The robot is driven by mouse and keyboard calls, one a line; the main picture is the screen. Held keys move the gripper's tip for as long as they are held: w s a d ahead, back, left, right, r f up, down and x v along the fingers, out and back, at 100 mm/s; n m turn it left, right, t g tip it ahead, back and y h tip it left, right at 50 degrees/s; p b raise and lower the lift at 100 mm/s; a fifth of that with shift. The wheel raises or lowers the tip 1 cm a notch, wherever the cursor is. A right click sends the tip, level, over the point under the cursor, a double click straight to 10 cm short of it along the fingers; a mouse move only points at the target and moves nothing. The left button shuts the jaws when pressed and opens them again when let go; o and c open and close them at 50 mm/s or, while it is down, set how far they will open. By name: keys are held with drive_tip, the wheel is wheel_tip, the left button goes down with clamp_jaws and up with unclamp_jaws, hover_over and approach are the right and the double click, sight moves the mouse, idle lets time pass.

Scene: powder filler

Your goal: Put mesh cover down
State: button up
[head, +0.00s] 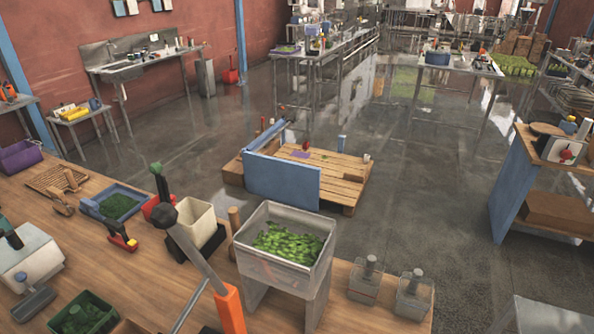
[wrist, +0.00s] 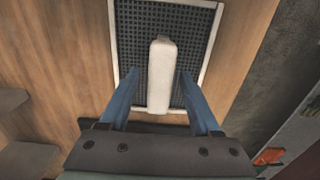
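The mesh cover (wrist: 190,19) shows in the wrist view as a dark mesh panel in a white frame. A pale upright-looking handle (wrist: 161,75) stands out from its middle. My gripper (wrist: 160,75) is open, with one blue finger on each side of the handle. A gap shows between each finger and the handle. The cover lies over a wooden surface; I cannot tell whether it touches it. I cannot make out the cover or my gripper in the head view.
The wooden worktable (head: 141,247) holds a hopper of green pieces (head: 290,240), a cream bin (head: 196,225), a blue tray (head: 115,205) and two clear containers (head: 414,295) near its right end. A pallet (head: 340,180) stands on the floor beyond.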

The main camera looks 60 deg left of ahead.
wheel_tip(320, 180, up, 12)
drive_tip(key=w+a+r+m+t+y, duration=0.15)
drive_tip(key=w+r+m+t, duration=0.25)
drive_tip(key=w+r, duration=0.45)
drive_tip(key=w+a+r+m+t+y, duration=0.1)
drive_tip(key=w+r+m+t+y, duration=0.25)
drive_tip(key=w+r, duration=0.5)
drive_tip(key=w+d+r+m+t, duration=0.2)
drive_tip(key=w+r+m+t, duration=0.15)
drive_tip(key=r, duration=0.35)
drive_tip(key=w+d+r+m+t, duration=0.2)
drive_tip(key=w+d+r+t, duration=0.15)
drive_tip(key=r, duration=0.35)
drive_tip(key=d+r+m+t+h, duration=0.1)
drive_tip(key=d+r+m+t, duration=0.15)
drive_tip(key=r, duration=0.55)
drive_tip(key=d+r+m+t+h, duration=0.1)
drive_tip(key=d+r+m+t, duration=0.2)
drive_tip(key=r, duration=0.5)
drive_tip(key=s+d+r+m+t+h, duration=0.1)
drive_tip(key=s+d+r+m+t, duration=0.2)
drive_tip(key=r, duration=0.6)
drive_tip(key=s+d+r+m+t+h, duration=0.2)
drive_tip(key=s+d+r+m+t, duration=0.1)
drive_tip(key=s+d+r, duration=0.3)
wheel_tip(320, 180, up, 3)
drive_tip(key=shift+s+d+f+t+b, duration=0.1)
drive_tip(key=shift+s+d+t+b, duration=0.2)
drive_tip(key=shift+t, duration=0.4)
